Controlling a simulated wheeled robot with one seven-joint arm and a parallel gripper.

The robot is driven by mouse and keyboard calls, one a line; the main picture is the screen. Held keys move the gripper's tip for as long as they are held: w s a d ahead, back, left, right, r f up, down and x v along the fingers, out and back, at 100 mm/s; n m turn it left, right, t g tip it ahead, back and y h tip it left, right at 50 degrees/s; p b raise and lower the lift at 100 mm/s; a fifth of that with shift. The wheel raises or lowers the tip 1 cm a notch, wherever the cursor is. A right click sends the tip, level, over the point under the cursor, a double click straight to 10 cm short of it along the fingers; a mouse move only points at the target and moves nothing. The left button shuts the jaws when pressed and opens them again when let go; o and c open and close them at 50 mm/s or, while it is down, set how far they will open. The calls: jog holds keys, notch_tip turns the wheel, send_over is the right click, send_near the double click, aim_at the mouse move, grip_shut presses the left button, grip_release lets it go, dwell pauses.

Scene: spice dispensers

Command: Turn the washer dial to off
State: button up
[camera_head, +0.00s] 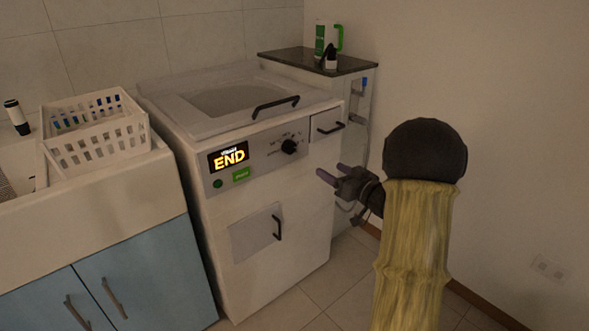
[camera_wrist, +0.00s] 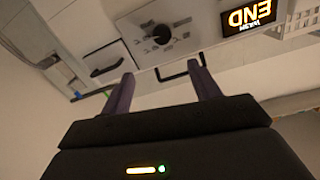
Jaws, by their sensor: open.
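The washer (camera_head: 262,240) is a white top-loading machine in the middle of the head view. Its black dial (camera_head: 289,146) is on the front panel, right of a lit display (camera_head: 229,156) that reads "END". The dial also shows in the wrist view (camera_wrist: 162,34), where the picture is upside down and the display (camera_wrist: 249,15) is at upper right. My gripper (camera_head: 330,174) is open and empty, in front of the panel, to the right of and lower than the dial. In the wrist view its two purple fingers (camera_wrist: 164,90) are spread apart, with the dial beyond them. They appear clear of the dial.
A black lid handle (camera_head: 275,106), a drawer handle (camera_head: 330,129) and a lower door handle (camera_head: 278,228) stick out from the washer. A white basket (camera_head: 97,146) stands on the counter at left. A dark shelf (camera_head: 297,58) holds bottles behind.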

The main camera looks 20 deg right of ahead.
aim_at(291, 149)
jog(key=shift+s+d+f+y, duration=0.15)
jog(key=shift+s+f+y, duration=0.05)
jog(key=shift+f+y, duration=0.25)
jog(key=shift+w, duration=0.1)
jog(key=b+x, duration=0.4)
jog(key=x, duration=1.3)
jog(key=shift+w, duration=0.15)
jog(key=shift+c, duration=0.2)
jog(key=c, duration=0.9)
